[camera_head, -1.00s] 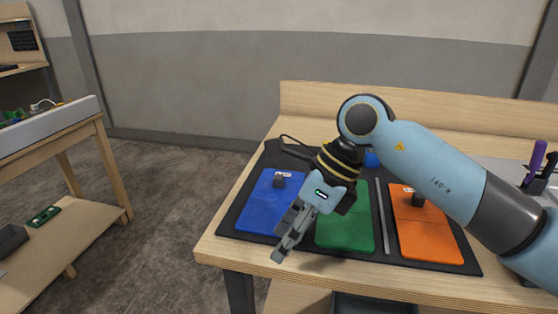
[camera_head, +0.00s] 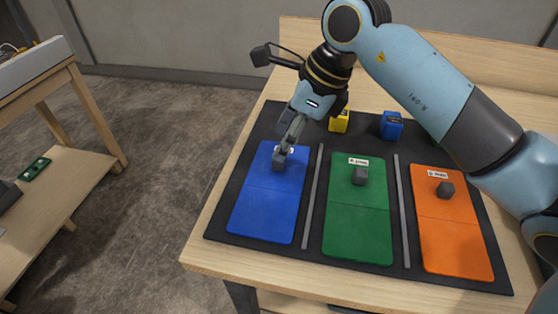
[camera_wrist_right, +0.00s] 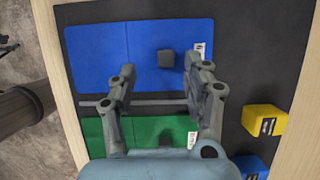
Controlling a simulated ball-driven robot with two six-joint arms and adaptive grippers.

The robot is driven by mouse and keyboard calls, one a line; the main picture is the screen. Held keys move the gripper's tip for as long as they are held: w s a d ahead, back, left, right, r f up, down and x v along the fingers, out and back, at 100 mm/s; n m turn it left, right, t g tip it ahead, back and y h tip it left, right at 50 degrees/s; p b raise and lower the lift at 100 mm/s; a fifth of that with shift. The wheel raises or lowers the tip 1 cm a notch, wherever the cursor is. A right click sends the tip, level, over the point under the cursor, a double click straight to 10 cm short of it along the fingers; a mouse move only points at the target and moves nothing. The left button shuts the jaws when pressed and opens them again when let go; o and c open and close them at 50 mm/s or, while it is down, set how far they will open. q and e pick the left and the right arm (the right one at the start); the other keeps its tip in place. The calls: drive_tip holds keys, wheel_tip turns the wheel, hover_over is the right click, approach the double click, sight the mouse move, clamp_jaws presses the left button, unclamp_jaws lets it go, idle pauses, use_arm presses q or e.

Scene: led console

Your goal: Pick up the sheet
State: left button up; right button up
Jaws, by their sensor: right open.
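Three flat sheets lie side by side on a black mat (camera_head: 216,228): a blue sheet (camera_head: 266,208), a green sheet (camera_head: 358,228) and an orange sheet (camera_head: 452,240). Each has a small dark grey block knob and a white label near its far end. My right gripper (camera_head: 286,148) is above the far end of the blue sheet, close to its knob (camera_head: 279,164). In the right wrist view the fingers (camera_wrist_right: 160,88) are apart with nothing between them. The blue sheet (camera_wrist_right: 95,52) and its knob (camera_wrist_right: 165,58) lie just beyond the fingertips. My left gripper is out of view.
Grey divider strips (camera_head: 312,197) separate the sheets. A yellow block (camera_head: 340,121) and a blue block (camera_head: 391,125) stand behind them on the mat. The wooden table's (camera_head: 200,244) left edge is near the blue sheet. Another wooden bench (camera_head: 90,105) stands at the left.

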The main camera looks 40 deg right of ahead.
drive_tip(key=f, duration=0.2)
drive_tip(key=w+f+p, duration=0.1)
drive_tip(key=f, duration=0.1)
drive_tip(key=shift+w+f, duration=0.15)
drive_tip(key=shift+f, duration=0.1)
drive_tip(key=shift+w+a+f, duration=0.15)
drive_tip(key=shift+f, duration=0.25)
drive_tip(key=shift+c, duration=1.4)
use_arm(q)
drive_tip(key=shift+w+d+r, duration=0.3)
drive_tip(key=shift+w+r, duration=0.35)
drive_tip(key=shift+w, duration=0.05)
use_arm(e)
clamp_jaws()
